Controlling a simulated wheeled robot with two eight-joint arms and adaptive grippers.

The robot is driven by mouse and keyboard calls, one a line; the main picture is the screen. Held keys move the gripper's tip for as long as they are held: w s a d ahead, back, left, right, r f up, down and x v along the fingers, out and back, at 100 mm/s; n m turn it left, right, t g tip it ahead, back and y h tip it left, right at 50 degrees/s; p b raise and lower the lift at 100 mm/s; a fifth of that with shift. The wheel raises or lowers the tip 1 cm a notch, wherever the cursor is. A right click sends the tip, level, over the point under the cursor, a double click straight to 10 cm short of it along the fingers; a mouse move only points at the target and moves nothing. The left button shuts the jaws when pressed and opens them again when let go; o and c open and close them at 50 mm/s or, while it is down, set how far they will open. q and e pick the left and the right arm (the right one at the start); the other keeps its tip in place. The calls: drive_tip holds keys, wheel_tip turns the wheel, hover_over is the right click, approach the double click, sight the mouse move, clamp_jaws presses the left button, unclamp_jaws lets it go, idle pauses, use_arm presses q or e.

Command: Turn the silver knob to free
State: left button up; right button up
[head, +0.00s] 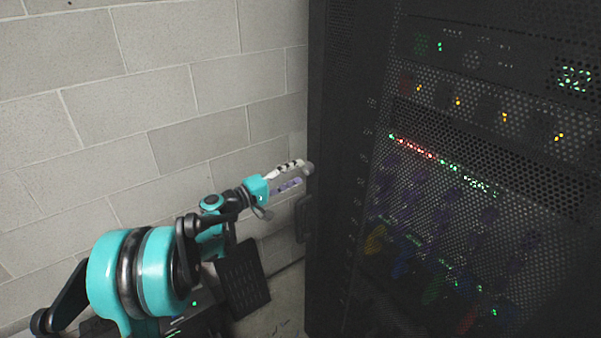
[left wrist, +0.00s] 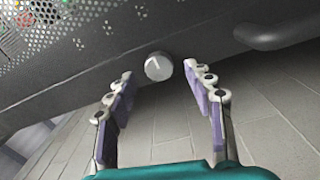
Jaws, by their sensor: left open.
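The silver knob (left wrist: 158,67) is a round cap on the edge of the dark cabinet door, with a pale pointer mark on its face. In the left wrist view it sits just beyond and between the fingertips of my left gripper (left wrist: 165,82). The fingers are spread on either side of it, and I see no contact. In the head view the knob (head: 308,168) shows small at the cabinet's left edge, at the tips of my left gripper (head: 296,174). My right gripper is not in view.
The dark cabinet (head: 345,200) with a perforated door fills the right side, with lit indicators behind the mesh. A dark handle (left wrist: 285,28) is on the same edge, right of the knob in the wrist view. A block wall (head: 160,90) stands behind my left arm.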

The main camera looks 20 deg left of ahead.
use_arm(q)
drive_tip(key=v, duration=0.9)
drive_tip(key=shift+s, duration=0.2)
drive_tip(key=shift+a, duration=0.1)
drive_tip(key=s+d+f+m+g+y, duration=0.3)
drive_tip(key=s+d+f+g+y, duration=0.15)
drive_tip(key=s+d, duration=0.65)
drive_tip(key=s+f+m+g+y, duration=0.1)
drive_tip(key=s+f+m+y, duration=0.1)
drive_tip(key=s, duration=0.6)
drive_tip(key=s+f+m+g+y, duration=0.1)
drive_tip(key=s+f+m+y, duration=0.2)
drive_tip(key=s+f+y, duration=0.2)
drive_tip(key=s, duration=0.3)
drive_tip(key=shift+f+g, duration=0.15)
drive_tip(key=shift+g, duration=0.2)
drive_tip(key=shift+a, duration=0.1)
drive_tip(key=shift+c, duration=0.3)
